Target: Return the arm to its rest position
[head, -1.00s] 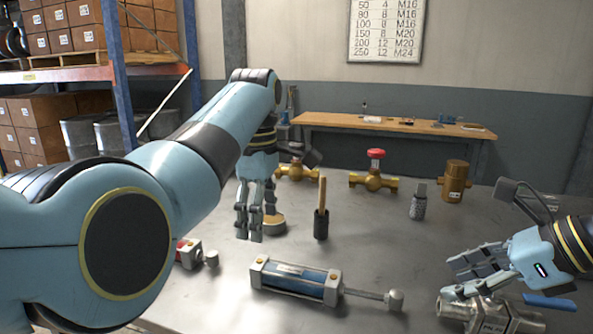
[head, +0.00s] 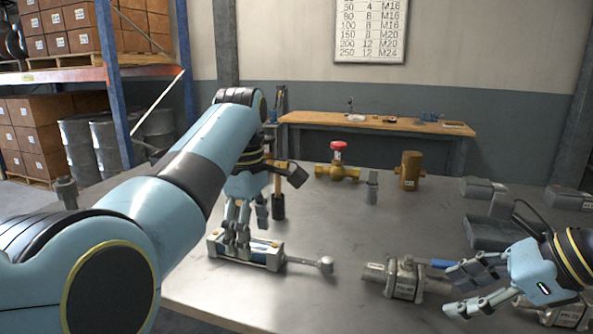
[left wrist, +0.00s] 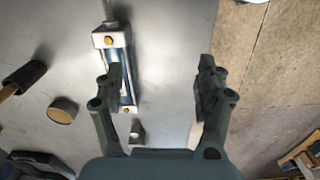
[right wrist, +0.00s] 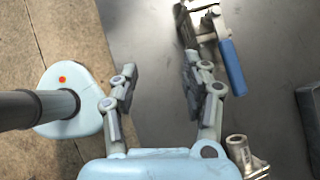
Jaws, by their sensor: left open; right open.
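My left gripper (head: 245,238) is open above a blue pneumatic cylinder (head: 272,250) with silver end caps and a rod. In the left wrist view my left gripper (left wrist: 160,82) has its fingers spread; the cylinder (left wrist: 118,68) passes by the left finger, and nothing shows held between them. My right gripper (head: 462,290) is open near the front right of the table (head: 330,285), beside a steel ball valve with a blue lever (head: 405,282). In the right wrist view my right gripper (right wrist: 158,88) is open over bare tabletop, with the blue lever (right wrist: 232,68) beyond it.
A brass valve with a red handwheel (head: 338,165), a small grey fitting (head: 371,187) and a brass cylindrical part (head: 409,170) stand at the back. A wooden-handled tool (head: 278,205) is behind my left gripper. Grey parts (head: 490,232) lie at the right. The table's middle is clear.

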